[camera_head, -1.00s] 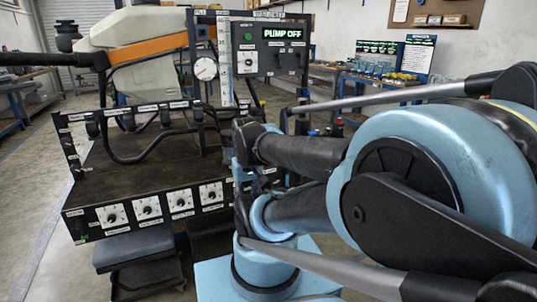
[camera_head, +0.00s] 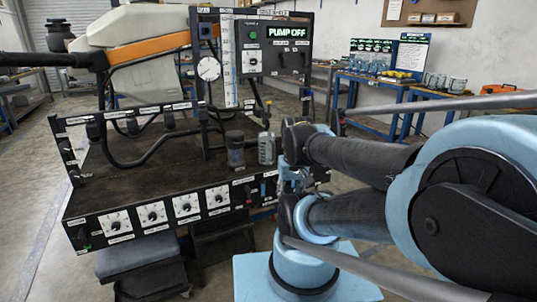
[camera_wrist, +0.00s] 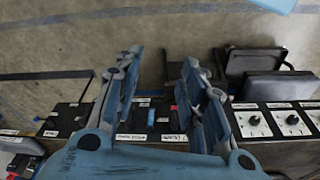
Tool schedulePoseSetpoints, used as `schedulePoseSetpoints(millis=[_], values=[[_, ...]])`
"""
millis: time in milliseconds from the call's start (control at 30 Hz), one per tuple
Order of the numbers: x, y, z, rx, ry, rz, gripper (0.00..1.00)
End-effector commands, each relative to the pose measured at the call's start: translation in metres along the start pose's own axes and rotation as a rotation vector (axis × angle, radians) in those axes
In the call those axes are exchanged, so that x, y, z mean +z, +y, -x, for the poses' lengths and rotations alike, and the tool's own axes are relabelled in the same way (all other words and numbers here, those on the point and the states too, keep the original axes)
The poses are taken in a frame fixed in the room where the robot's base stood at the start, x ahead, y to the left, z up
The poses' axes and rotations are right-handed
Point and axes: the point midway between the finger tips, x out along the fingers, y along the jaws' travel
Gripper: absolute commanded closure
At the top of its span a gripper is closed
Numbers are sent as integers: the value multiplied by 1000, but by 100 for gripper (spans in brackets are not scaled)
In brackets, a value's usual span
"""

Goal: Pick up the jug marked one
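I cannot make out a jug marked one. In the head view a dark container (camera_head: 235,149) and a grey container (camera_head: 266,148) stand side by side upright on the dark deck (camera_head: 150,172) of the console, just left of my arm. Any marks on them are too small to read. My gripper (camera_wrist: 161,62) shows in the wrist view with its two fingers spread and nothing between them. It hangs over the console's switch edge and the floor. In the head view I cannot pick out the gripper behind my arm links.
A front panel with several dials (camera_head: 186,204) edges the deck. Behind stand a pale tank (camera_head: 135,30) with an orange strap, a gauge (camera_head: 209,68) and a PUMP OFF panel (camera_head: 287,32). A black hose loops over the deck. A blue bench (camera_head: 372,88) with several containers is at the right.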

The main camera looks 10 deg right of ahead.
Motion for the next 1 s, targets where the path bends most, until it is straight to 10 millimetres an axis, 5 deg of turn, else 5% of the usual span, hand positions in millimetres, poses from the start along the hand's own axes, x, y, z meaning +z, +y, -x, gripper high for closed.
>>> schedulePoseSetpoints(millis=[33,200,600,1000], values=[[6,0,6,0,10,1,44],[-8,-1,12,-11,14,24,9],[-95,1,26,-69,40,169,9],[-190,19,10,-121,84,319,9]])
